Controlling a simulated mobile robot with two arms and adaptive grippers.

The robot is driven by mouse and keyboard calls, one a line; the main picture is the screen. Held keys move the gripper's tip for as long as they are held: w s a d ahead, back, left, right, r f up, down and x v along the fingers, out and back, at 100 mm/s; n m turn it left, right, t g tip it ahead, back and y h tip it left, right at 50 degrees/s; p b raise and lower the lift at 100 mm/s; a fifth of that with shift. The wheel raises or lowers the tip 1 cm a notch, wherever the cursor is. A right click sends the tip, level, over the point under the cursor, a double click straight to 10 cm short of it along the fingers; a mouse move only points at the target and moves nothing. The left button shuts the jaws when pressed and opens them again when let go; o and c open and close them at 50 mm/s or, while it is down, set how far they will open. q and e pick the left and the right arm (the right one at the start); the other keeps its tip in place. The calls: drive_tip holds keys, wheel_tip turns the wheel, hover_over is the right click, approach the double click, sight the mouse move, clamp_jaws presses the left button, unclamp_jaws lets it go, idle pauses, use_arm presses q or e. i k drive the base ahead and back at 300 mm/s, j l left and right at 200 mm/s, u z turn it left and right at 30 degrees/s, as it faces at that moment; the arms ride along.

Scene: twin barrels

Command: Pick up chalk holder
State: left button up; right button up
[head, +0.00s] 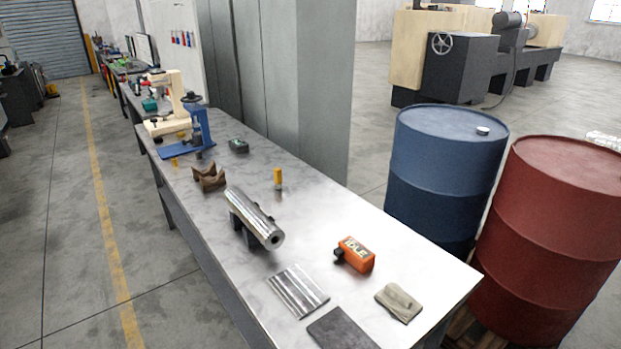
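I cannot tell for sure which item is the chalk holder. A small yellow piece with a paler lower end (278,179) stands upright on the metal workbench (325,205), behind a shiny steel cylinder (252,215), and may be it. It stands apart from the things around it. Neither of my grippers is in view.
An orange block with lettering (356,254), a folded beige cloth (398,302), ridged metal strips (298,290) and a dark plate (342,330) lie near the front. A brown V-shaped block (209,177) is farther back. Blue (445,160) and red (550,225) barrels stand beyond the right edge.

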sight(277, 172)
drive_tip(key=j+z, duration=0.15)
drive_tip(key=z, duration=0.25)
drive_tip(key=i+j+z, duration=0.1)
drive_tip(key=j+z, duration=0.35)
drive_tip(key=z, duration=0.3)
drive_tip(key=j+z, duration=0.15)
drive_tip(key=j, duration=0.25)
drive_tip(key=j+z, duration=0.15)
drive_tip(key=j, duration=0.25)
drive_tip(key=k+j+z, duration=0.15)
drive_tip(key=j, duration=0.25)
drive_tip(key=j+z, duration=0.15)
drive_tip(key=j, duration=0.25)
drive_tip(key=k+j+z, duration=0.15)
drive_tip(key=j, duration=0.25)
drive_tip(key=k+j+z, duration=0.15)
drive_tip(key=j, duration=0.2)
